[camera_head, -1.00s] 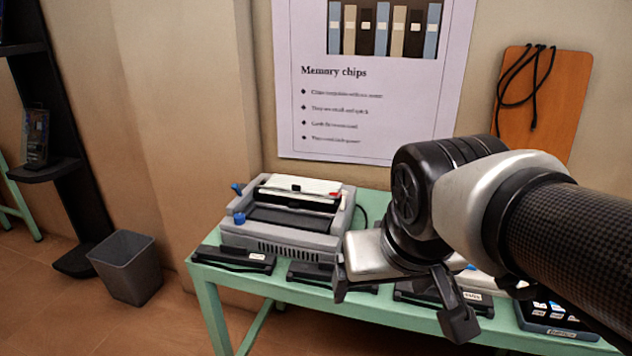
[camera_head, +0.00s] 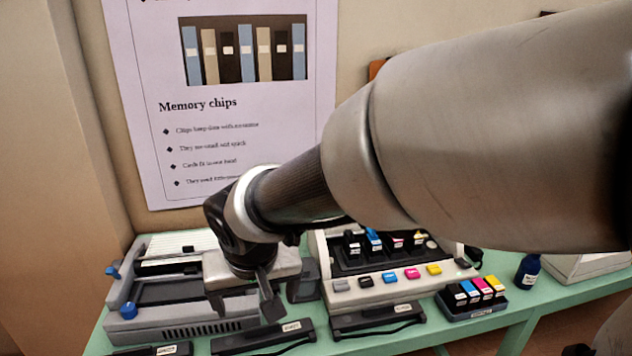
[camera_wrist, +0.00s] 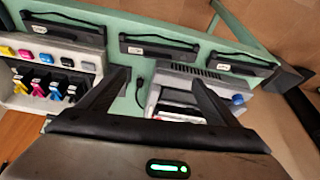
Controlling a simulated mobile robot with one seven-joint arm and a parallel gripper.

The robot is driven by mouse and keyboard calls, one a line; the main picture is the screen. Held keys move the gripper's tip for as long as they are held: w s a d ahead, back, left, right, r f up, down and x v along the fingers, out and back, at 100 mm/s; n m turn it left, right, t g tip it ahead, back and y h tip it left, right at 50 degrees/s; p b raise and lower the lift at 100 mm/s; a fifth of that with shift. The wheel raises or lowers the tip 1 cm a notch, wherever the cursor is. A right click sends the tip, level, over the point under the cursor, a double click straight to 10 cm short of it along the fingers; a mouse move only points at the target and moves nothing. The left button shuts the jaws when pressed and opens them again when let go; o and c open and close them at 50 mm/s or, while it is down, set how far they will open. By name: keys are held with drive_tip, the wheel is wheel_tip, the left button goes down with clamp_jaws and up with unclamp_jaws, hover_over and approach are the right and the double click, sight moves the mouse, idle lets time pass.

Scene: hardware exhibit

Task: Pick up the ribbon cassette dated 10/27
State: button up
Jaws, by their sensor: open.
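Three black ribbon cassettes with small white labels lie along the front of the green table: a left one (camera_head: 165,350), a middle one (camera_head: 262,338) and a right one (camera_head: 378,318). I cannot read their dates for sure. In the wrist view all three show again: right cassette (camera_wrist: 62,28), middle cassette (camera_wrist: 158,48), left cassette (camera_wrist: 242,65). My gripper (camera_head: 243,302) is open and empty, pointing down above the table, just behind the middle cassette. In the wrist view its fingers (camera_wrist: 161,80) are apart, with the middle cassette beyond their tips, not between them.
A grey printer (camera_head: 180,300) stands behind the left cassettes. A pale ink printer (camera_head: 345,285) with coloured cartridges stands behind the right one. A dark cartridge tray (camera_head: 470,308) and a small blue bottle (camera_head: 528,272) are further right.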

drive_tip(key=b, duration=0.3)
approach(262, 327)
wheel_tip(262, 327, down, 3)
drive_tip(key=shift+w+r+b+x, duration=0.1)
drive_tip(key=shift+w+b+x, duration=0.1)
drive_tip(key=shift+x, duration=0.8)
drive_tip(key=shift+w+r+b+x, duration=0.1)
drive_tip(key=shift+b+x, duration=0.1)
drive_tip(key=shift+x, duration=0.8)
drive_tip(key=shift+w+b+x, duration=0.15)
drive_tip(key=shift+b+x, duration=0.05)
drive_tip(key=shift+x, duration=0.8)
drive_tip(key=shift+a, duration=0.15)
drive_tip(key=shift+c, duration=0.2)
drive_tip(key=c, duration=1.1)
drive_tip(key=shift+r, duration=0.15)
drive_tip(key=shift+c, duration=0.2)
